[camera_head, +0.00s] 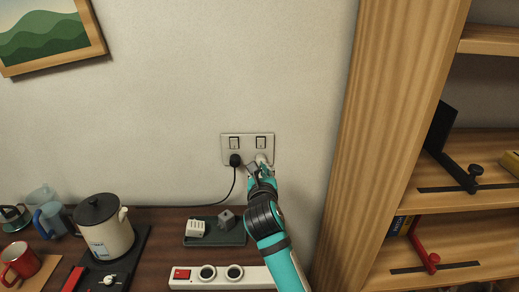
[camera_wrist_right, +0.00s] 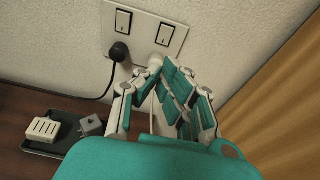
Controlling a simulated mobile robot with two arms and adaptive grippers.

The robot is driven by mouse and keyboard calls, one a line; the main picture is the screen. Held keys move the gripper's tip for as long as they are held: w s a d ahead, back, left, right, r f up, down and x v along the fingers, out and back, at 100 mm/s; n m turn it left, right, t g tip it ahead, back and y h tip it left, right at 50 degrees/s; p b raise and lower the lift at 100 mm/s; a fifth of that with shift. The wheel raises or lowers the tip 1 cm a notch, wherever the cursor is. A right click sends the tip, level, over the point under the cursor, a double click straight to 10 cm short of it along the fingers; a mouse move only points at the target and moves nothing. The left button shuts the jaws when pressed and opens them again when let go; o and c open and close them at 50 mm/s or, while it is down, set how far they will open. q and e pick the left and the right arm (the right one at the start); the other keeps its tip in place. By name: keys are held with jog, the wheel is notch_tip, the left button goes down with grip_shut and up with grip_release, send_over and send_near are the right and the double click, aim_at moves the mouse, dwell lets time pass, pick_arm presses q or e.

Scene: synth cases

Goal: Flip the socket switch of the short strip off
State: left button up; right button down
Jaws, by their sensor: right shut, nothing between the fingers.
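A double wall socket (camera_head: 248,142) has two rocker switches above two plugs. A black plug (camera_head: 235,160) sits in its left outlet and a white plug (camera_wrist_right: 156,62) in its right outlet. The left switch (camera_wrist_right: 123,21) and right switch (camera_wrist_right: 165,34) show clear in the right wrist view. A white power strip (camera_head: 181,284) with a red switch (camera_head: 182,274) and two round outlets lies at the table's front; my arm covers its right end. My right gripper (camera_head: 262,172) is shut and empty, just below the white plug; I cannot tell if it touches. My left gripper is out of view.
A dark tray (camera_head: 230,240) with two adapters lies behind the strip. A kettle (camera_head: 105,232) on a black base, a red mug (camera_head: 20,262) and a blue-handled jug (camera_head: 52,221) stand at left. A wooden shelf (camera_head: 385,110) rises close on the right.

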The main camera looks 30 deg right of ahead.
aim_at(259, 145)
jog(key=p+x, duration=0.1)
jog(key=x, duration=0.8)
jog(key=r+p+x, duration=0.1)
jog(key=x, duration=0.4)
jog(key=shift+w+r+p, duration=0.1)
jog(key=shift+p, duration=0.25)
jog(key=shift+a, duration=0.1)
